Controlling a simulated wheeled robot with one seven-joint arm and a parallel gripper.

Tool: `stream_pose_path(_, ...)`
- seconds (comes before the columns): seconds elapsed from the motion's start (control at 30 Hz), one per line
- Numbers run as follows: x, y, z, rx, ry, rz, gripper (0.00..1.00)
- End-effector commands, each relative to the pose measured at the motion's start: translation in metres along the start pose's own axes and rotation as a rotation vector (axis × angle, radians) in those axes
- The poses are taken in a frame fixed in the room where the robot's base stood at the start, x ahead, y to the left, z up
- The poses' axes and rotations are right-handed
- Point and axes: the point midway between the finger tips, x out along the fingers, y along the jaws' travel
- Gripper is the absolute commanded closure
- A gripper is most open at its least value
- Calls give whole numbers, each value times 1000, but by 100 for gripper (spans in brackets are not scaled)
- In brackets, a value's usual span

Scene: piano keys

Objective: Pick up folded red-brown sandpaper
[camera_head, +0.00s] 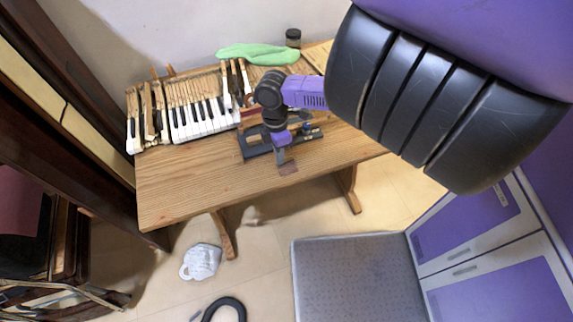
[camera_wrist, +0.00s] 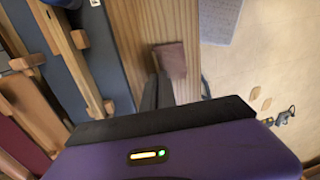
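The folded red-brown sandpaper (camera_head: 288,168) is a small flat piece near the front edge of the wooden table (camera_head: 190,195). It also shows in the wrist view (camera_wrist: 171,60), just beyond my fingertips. My gripper (camera_head: 281,160) points down at the sandpaper's near-left side in the head view. In the wrist view its two dark fingers (camera_wrist: 158,82) look close together, with their tips at or over the sandpaper's lower edge. I cannot tell whether the fingers grip the sandpaper or only stand beside it.
A dark tray with wooden parts (camera_head: 255,150) lies right behind my gripper. Piano keys (camera_head: 200,118) stand on the table's left, with a green cloth (camera_head: 258,53) and a small dark jar (camera_head: 293,38) behind. Bare wood is free at the front left. A grey-topped surface (camera_head: 350,275) is below right.

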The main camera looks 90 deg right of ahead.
Motion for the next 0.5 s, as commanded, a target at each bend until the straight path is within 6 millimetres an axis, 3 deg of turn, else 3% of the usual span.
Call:
stream_pose_path(0.3, -2, 0, 0, 0, 0, 1, 100)
stream_pose_path(0.5, -16, -1, 0, 0, 0, 2, 100)
